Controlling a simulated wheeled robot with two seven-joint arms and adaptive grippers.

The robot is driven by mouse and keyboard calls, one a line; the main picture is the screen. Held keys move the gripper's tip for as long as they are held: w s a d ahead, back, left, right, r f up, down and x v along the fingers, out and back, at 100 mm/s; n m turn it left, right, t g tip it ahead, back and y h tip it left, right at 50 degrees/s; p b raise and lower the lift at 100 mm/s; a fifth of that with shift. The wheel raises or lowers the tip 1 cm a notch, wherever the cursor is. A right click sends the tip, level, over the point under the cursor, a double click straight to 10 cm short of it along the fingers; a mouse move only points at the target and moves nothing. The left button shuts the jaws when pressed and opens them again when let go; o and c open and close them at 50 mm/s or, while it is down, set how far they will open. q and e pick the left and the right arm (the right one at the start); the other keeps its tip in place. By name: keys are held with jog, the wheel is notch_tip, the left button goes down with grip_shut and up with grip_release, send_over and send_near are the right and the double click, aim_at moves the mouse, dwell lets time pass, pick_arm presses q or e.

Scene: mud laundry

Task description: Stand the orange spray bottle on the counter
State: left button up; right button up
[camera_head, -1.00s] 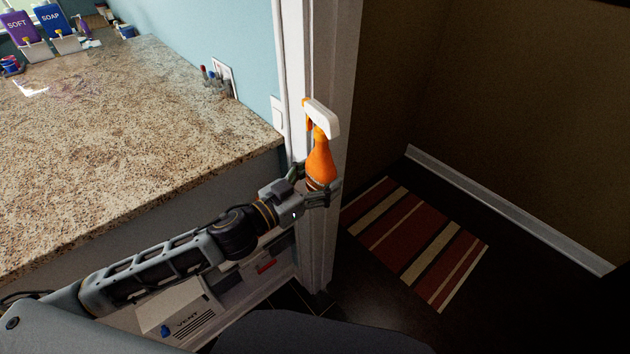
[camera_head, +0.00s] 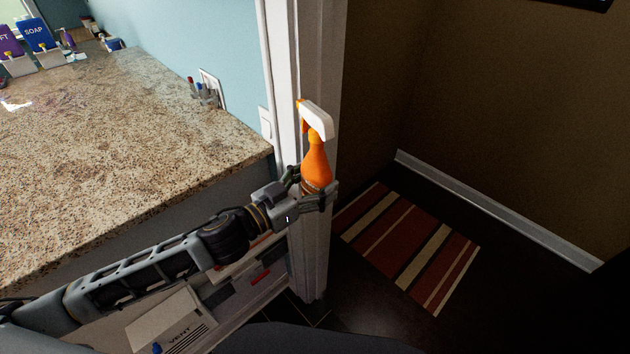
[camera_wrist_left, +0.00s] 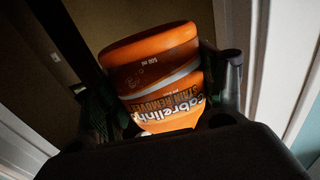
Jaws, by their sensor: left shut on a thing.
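The orange spray bottle (camera_head: 316,165) with a white spray head is upright, tilted slightly, in my left gripper (camera_head: 312,194). The gripper is shut on the lower part of the bottle, beside the counter's right end and in front of the white door frame. In the left wrist view the bottle (camera_wrist_left: 158,75) fills the space between the fingers, its stain remover label showing. The granite counter (camera_head: 130,140) lies to the left of the bottle, with a gap between them. My right gripper is not in view.
Purple and blue soap containers (camera_head: 38,38) stand at the counter's far left. A small cup of pens (camera_head: 203,95) stands near the wall. The counter's middle is clear. A white door frame (camera_head: 308,60) rises behind the bottle. A striped mat (camera_head: 410,245) lies on the dark floor at right.

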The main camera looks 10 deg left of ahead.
pick_arm(q)
jog(key=shift+w+d+f, duration=0.1)
jog(key=w+d+f+m+g+h, duration=0.4)
jog(key=f+g, duration=0.1)
jog(key=shift+w+d+f+m+g, duration=0.15)
jog(key=shift+w+f+m+g, duration=0.05)
jog(key=shift+w+m+g, duration=0.1)
dwell(1.3)
jog(key=shift+f, duration=0.15)
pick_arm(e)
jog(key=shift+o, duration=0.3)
